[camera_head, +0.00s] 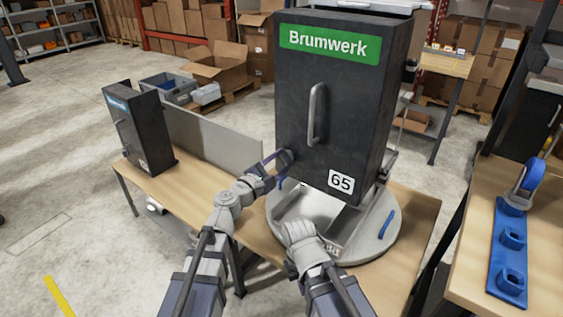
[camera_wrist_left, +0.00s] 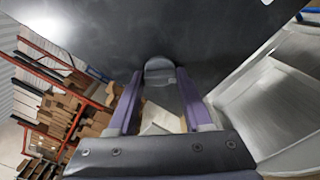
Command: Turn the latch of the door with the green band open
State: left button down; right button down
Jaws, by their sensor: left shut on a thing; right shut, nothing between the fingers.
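The large dark door with the green band (camera_head: 328,44), marked Brumwerk and 65, faces me and looks closed. It has a long vertical handle (camera_head: 317,114). Its latch (camera_head: 287,157) is a small dark rounded piece at the door's lower left edge. My left gripper (camera_head: 281,163) is shut on this latch. In the left wrist view, the grey rounded latch (camera_wrist_left: 160,71) sits between the purple fingers (camera_wrist_left: 158,88). My right gripper (camera_head: 300,235) is low in front of the cabinet, over the base. It is shut and empty, its fingertips mostly hidden behind its wrist.
The cabinet stands on a round grey turntable (camera_head: 374,240) with a blue grip (camera_head: 387,223) on its rim. A smaller dark cabinet with a blue band (camera_head: 138,128) stands at the left by a grey panel (camera_head: 212,142). A blue rack (camera_head: 509,255) lies on the right table.

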pick_arm(q)
jog(key=m, duration=0.4)
jog(key=shift+m, duration=2.2)
jog(key=shift+c, duration=1.6)
grip_release()
